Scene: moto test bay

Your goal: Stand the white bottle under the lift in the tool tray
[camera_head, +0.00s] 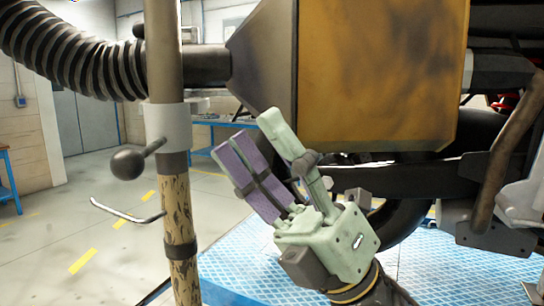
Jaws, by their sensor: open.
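My gripper (252,138) is in the middle of the view, pale green with purple finger pads. It points up and to the left, its fingers are apart, and I see nothing held between them. It appears in front of a large yellow-brown box-shaped body and above a blue patterned platform (440,270), which may be the lift. I cannot make out the white bottle or the tool tray. The space under the platform is not visible.
A patterned post (180,235) with a dark ball-ended lever (128,164) stands close on the left. The yellow-brown body (380,75) fills the upper middle. Dark vehicle parts and a brown bent tube (510,150) crowd the right. Open floor (60,240) lies at left.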

